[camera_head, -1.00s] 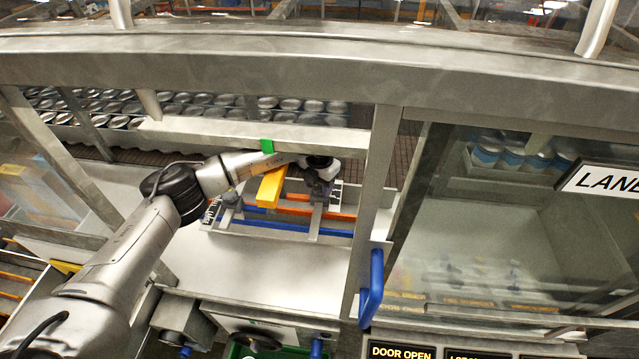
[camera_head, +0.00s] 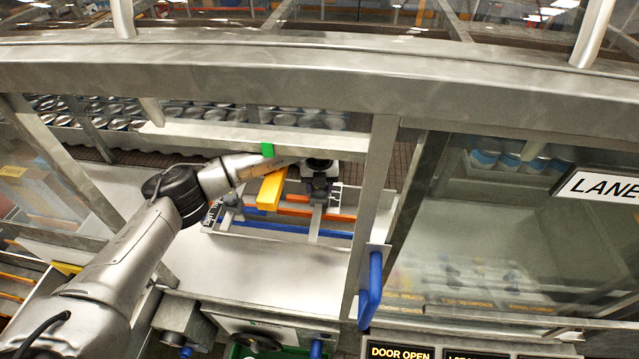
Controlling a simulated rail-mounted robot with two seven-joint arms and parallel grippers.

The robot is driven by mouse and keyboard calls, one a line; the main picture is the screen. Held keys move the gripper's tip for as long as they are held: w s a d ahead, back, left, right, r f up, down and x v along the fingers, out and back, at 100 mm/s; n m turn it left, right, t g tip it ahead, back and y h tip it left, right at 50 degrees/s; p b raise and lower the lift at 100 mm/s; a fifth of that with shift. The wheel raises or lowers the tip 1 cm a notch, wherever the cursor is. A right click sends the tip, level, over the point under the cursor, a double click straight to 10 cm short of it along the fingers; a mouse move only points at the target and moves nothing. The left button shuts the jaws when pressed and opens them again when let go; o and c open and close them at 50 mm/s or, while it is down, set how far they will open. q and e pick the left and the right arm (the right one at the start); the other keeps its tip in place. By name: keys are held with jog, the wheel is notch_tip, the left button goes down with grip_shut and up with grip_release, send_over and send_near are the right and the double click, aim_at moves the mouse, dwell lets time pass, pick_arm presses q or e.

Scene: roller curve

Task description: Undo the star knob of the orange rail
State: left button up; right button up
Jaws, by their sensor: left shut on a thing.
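The orange rail (camera_head: 342,217) runs left to right across a fixture on the pale table, above the blue rail (camera_head: 290,227). My left arm comes in from the left. Its gripper (camera_head: 319,191) points down over the right cross bracket, at the orange rail. The gripper is shut on what appears to be the star knob there, which the fingers and wrist hide almost wholly. A dark knob (camera_head: 231,200) stands at the left bracket, clear of the gripper. My right gripper is not in view.
A yellow block (camera_head: 270,191) sits close left of the gripper. A steel post (camera_head: 376,190) with a blue handle (camera_head: 375,285) stands at the right. A steel beam (camera_head: 280,136) crosses behind, with rows of cans beyond. The table front (camera_head: 260,267) is bare.

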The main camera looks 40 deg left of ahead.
pick_arm(q)
jog(key=shift+s+f, duration=0.15)
jog(key=shift+f, duration=0.3)
jog(key=o, duration=0.6)
jog(key=shift+o, duration=1.4)
jog(key=shift+s+d, duration=0.15)
jog(key=shift+o, duration=0.3)
jog(key=shift+r, duration=0.2)
jog(key=shift+r, duration=0.15)
notch_tip(320, 180, up, 14)
jog(key=b, duration=0.2)
jog(key=shift+w+f+b, duration=0.2)
jog(key=shift+f+b, duration=0.05)
jog(key=shift+b, duration=0.05)
